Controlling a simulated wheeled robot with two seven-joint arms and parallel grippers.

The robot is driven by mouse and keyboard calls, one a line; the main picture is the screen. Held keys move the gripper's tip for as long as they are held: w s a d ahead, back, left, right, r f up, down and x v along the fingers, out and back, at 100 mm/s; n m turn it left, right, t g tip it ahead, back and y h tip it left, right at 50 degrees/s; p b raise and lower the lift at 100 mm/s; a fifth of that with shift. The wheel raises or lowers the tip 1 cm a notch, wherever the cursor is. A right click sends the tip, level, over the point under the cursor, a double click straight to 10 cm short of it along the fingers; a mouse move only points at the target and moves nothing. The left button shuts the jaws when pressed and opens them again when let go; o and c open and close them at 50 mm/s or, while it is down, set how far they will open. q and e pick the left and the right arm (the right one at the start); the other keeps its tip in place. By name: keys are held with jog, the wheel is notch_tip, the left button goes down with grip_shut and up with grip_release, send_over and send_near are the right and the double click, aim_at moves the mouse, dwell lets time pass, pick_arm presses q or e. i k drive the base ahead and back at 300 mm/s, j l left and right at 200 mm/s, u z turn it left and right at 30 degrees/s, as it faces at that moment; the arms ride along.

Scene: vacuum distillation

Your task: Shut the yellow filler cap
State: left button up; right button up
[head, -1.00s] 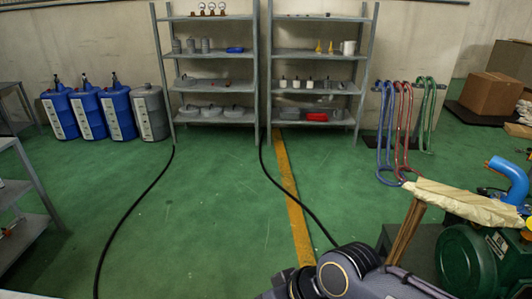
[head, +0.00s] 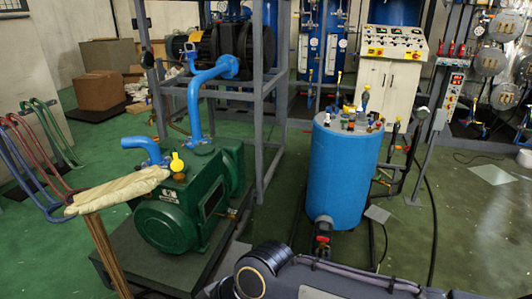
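The yellow filler cap (head: 177,163) shows small on top of the green pump (head: 172,222), left of the middle in the head view, beside a blue elbow pipe (head: 141,145). It seems to stand up from the pump's top, but it is too small to tell whether it is open or shut. A dark link of my arm crosses the bottom right of the view, well apart from the cap. Neither of my grippers is in view.
The pump sits on a dark plinth (head: 125,262). A broom-like thing with a pale head (head: 118,190) stands at its front left. A blue tank (head: 342,180) stands to the right, and a grey frame (head: 262,120) behind. Green floor between pump and tank is partly open.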

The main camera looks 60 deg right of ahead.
aim_at(177, 165)
jog(key=z, duration=1.3)
jog(key=i+l+z, duration=0.3)
jog(key=i, duration=0.8)
jog(key=i+z, duration=0.35)
jog(key=i, duration=0.75)
